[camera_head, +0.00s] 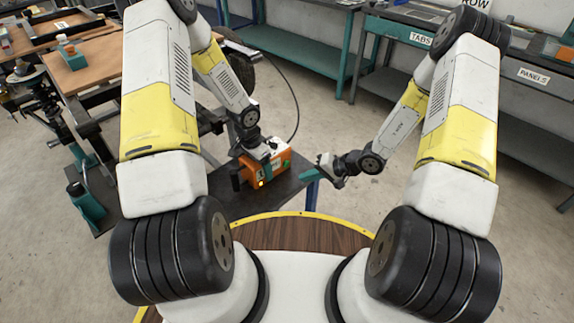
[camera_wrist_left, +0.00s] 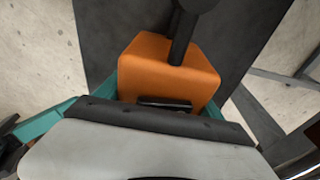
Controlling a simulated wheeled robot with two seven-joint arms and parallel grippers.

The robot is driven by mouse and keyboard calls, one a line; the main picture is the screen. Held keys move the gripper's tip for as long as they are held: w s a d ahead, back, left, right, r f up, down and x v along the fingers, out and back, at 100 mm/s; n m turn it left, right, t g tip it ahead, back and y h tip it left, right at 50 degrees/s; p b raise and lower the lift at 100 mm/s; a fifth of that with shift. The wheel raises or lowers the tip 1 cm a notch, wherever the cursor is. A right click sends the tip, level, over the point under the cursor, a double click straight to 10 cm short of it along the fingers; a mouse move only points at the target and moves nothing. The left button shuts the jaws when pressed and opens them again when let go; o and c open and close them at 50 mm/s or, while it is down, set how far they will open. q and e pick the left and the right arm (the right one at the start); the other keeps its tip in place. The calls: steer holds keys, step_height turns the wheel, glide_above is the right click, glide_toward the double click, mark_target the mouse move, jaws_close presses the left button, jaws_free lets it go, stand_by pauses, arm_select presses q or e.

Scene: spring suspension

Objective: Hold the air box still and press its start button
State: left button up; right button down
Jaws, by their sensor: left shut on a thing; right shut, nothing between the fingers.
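The air box (camera_head: 281,163) is an orange box standing on a dark shelf top in the middle of the head view. A small yellow patch shows low on its near face; I cannot tell whether this is the start button. My left gripper (camera_head: 268,160) is shut on the air box from above. In the left wrist view the orange air box (camera_wrist_left: 165,72) sits between the teal fingers, with a dark handle-like bar rising from it. My right gripper (camera_head: 312,174) is shut and empty, just right of the box and apart from it.
The dark shelf top (camera_head: 240,197) has free room in front of the box. A black hose (camera_head: 296,100) arches up behind the box. A teal bottle-like thing (camera_head: 86,201) stands at the left. Workbenches (camera_head: 400,35) line the back; the floor at right is clear.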

stand_by(0.3)
arm_select(q)
steer(key=o, duration=1.7)
steer(key=shift+o, duration=0.2)
